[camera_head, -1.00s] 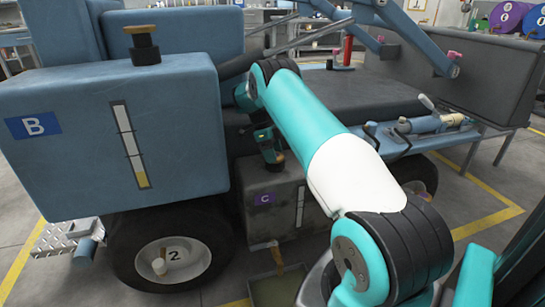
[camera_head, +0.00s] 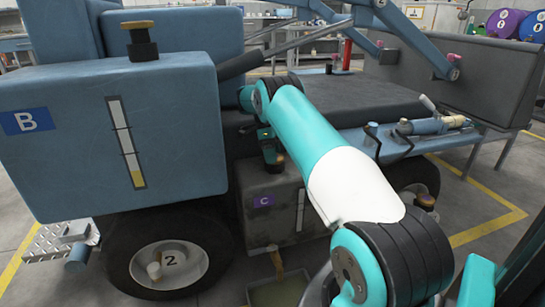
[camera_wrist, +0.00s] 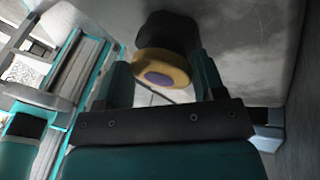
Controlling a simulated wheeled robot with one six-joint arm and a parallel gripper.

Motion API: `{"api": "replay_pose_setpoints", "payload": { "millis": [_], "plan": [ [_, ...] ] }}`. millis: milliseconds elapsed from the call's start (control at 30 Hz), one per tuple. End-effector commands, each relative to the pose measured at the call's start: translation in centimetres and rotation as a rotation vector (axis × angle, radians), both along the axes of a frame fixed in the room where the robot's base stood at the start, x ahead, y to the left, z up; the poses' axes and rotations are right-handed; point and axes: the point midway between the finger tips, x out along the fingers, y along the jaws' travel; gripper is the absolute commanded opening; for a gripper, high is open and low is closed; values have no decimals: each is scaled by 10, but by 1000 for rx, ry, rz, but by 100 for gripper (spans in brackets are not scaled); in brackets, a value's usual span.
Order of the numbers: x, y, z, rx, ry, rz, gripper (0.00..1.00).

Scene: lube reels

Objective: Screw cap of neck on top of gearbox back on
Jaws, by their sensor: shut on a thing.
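The grey gearbox (camera_head: 262,219) with a purple C label sits low beneath the vehicle's deck. My gripper (camera_head: 270,152) is above it, partly hidden by my arm. In the wrist view, my gripper (camera_wrist: 162,78) is shut on a yellow-tan cap (camera_wrist: 178,66) with a purple disc in its middle. A black neck (camera_wrist: 172,30) shows right behind the cap, and the cap appears to be at its mouth. I cannot tell how far the threads are engaged. In the head view, a small orange-brown bit of the cap (camera_head: 279,160) shows at the fingertips.
The blue tank B (camera_head: 80,160) stands left with its own capped neck (camera_head: 141,42). A wheel (camera_head: 170,262) is below it. A tray (camera_head: 280,291) lies on the floor under the gearbox. A blue side rail with a cylinder (camera_head: 430,125) runs at right.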

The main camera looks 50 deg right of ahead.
Motion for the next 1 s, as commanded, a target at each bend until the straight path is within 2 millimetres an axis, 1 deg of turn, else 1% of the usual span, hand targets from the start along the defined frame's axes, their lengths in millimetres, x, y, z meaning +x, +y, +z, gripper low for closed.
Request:
{"api": "replay_pose_setpoints", "payload": {
  "millis": [33, 167, 300, 433, 533, 733, 767, 800, 867, 1000],
  "plan": [
    [-2, -5, 5, -323, 106, -832, 11],
    [-2, -6, 4, -322, 112, -878, 12],
    [-2, -8, 2, -311, 140, -1065, 11],
    [-2, -10, 5, -302, 166, -1226, 12],
    [-2, -10, 8, -299, 175, -1275, 11],
    [-2, -10, 9, -300, 175, -1280, 10],
    [-2, -10, 9, -300, 175, -1280, 69],
    [-2, -10, 9, -301, 174, -1280, 78],
    [-2, -11, 9, -304, 172, -1280, 92],
    [-2, -12, 9, -309, 168, -1278, 92]
  ]
}}
